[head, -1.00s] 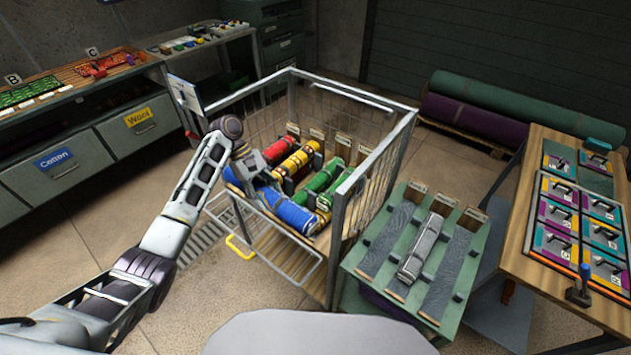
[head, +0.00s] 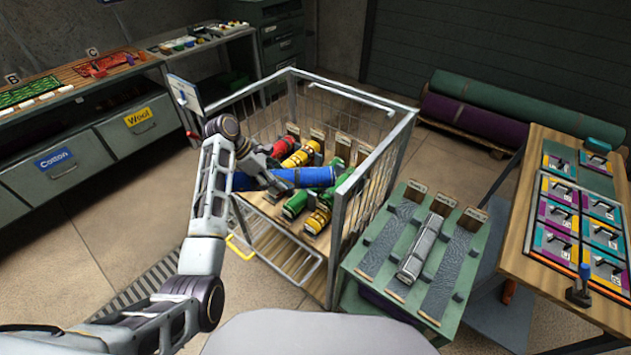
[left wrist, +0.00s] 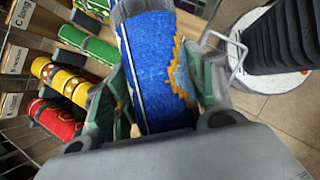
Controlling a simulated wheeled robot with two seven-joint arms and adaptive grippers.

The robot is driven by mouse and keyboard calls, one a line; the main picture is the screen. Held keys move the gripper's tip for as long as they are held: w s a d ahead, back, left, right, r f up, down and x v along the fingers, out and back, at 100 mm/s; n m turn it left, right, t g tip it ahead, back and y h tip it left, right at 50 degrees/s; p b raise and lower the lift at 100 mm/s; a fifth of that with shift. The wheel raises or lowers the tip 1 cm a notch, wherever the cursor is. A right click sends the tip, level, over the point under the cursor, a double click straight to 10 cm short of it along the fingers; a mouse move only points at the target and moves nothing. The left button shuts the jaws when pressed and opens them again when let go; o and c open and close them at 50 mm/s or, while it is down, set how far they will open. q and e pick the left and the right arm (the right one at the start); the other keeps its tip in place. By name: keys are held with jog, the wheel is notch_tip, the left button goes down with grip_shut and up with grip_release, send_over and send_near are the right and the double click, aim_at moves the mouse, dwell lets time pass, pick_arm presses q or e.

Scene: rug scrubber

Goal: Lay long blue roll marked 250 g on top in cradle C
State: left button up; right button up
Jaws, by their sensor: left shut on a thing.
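My left gripper (head: 268,180) is shut on a long blue roll (head: 305,177) inside the wire cart, holding it above the other rolls. In the left wrist view, the blue roll (left wrist: 157,65) lies between both fingers and shows a yellow and light-blue pattern on one side and a grey end. No 250 g mark is readable. A tag (left wrist: 20,18) in that view seems to read "C long"; the cart's back tags (head: 341,142) are too small to read in the head view. My right gripper is out of view.
The cart's near post and top rail (head: 345,235) stand right of the roll. Red, yellow and green rolls (head: 295,205) lie below. A wooden table (head: 515,235) stands right.

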pick_arm(q)
jog(key=w+n+t, duration=0.1)
jog(key=w+d+r+n+t, duration=0.1)
jog(key=n, duration=0.1)
jog(key=w+n+y, duration=0.1)
jog(key=n, duration=0.1)
jog(key=shift+w+d+r+t, duration=0.15)
jog(key=shift+w+d+t, duration=0.05)
jog(key=shift+d+t, duration=0.2)
jog(key=shift+w+d+r+n+t+y, duration=0.2)
jog(key=shift+w+n+t+y, duration=0.3)
jog(key=shift+n, duration=0.45)
jog(key=shift+w+d+r+n+t+y, duration=0.25)
jog(key=shift+w+n, duration=0.3)
jog(key=shift+n, duration=0.4)
jog(key=shift+w+n+y, duration=0.25)
jog(key=shift+n, duration=0.15)
